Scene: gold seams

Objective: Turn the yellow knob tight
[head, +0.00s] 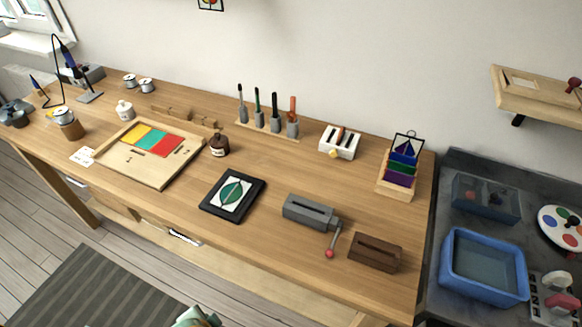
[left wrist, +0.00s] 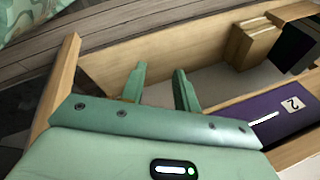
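The yellow knob (head: 333,153) is small and sits at the front of a white block (head: 342,140) with dark slots, near the back of the workbench, right of centre. Whether the knob is tight cannot be told at this size. My left gripper (left wrist: 160,88) shows in the left wrist view with its two green fingers apart and nothing between them. It is over a wooden-walled compartment, and the knob is not in that view. A green part of mine shows at the bottom edge of the head view, well away from the knob. My right gripper is in neither view.
A tool rack (head: 268,130) stands left of the white block, and a holder with coloured pieces (head: 398,180) stands right. A grey vise (head: 310,212) and a brown slotted block (head: 375,252) lie nearer the front. The bench is bare just before the knob.

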